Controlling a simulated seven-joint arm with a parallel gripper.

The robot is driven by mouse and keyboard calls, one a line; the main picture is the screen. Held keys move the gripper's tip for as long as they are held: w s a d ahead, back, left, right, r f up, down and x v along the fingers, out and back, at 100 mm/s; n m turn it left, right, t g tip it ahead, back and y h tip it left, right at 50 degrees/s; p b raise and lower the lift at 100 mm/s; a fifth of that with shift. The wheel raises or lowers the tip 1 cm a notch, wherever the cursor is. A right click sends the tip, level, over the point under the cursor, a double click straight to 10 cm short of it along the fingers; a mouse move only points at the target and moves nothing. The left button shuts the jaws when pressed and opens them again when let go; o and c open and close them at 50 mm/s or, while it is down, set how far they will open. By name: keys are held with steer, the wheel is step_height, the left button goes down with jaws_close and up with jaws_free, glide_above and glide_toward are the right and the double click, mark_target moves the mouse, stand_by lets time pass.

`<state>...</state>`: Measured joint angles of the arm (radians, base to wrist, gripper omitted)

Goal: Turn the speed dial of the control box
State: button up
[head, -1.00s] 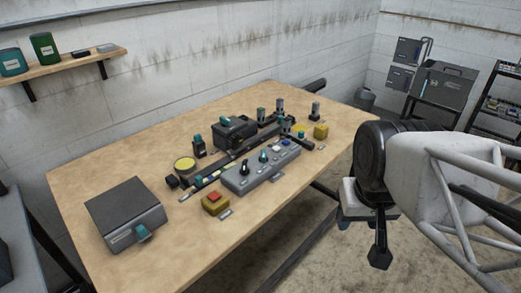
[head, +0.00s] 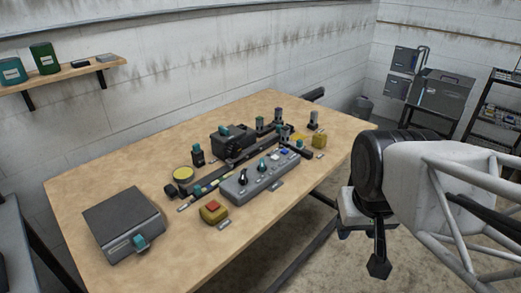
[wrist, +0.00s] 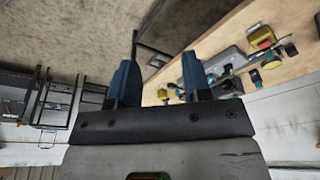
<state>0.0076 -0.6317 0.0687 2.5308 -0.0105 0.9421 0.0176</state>
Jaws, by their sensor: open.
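The grey control box (head: 258,178) sits near the front edge of the table, right of its middle. Two dark knobs with teal tops stand on it, a left knob (head: 241,177) and a right knob (head: 262,166). White and blue buttons are at its right end. Labels are too small to read, so I cannot tell which knob is the speed dial. My gripper (head: 378,258) hangs off the table's right side, clear of the box. In the wrist view my gripper (wrist: 160,78) has two blue fingers spread apart with nothing between them.
A yellow block with a red button (head: 213,210) stands left of the box. A dark rail, a black device (head: 231,142) and several small posts stand behind it. A grey case (head: 124,222) lies at the table's left. Open floor lies beyond the table's right edge.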

steer(key=w+a+r, duration=0.2)
steer(key=w, duration=1)
steer(key=g, duration=0.3)
glide_above(262, 162)
steer(key=f, duration=1.5)
steer(key=shift+s+d, duration=0.15)
steer(key=shift+s, duration=0.15)
steer(key=shift+w+f, duration=0.25)
steer(key=shift+f, duration=0.05)
steer(key=shift+f, duration=3.9)
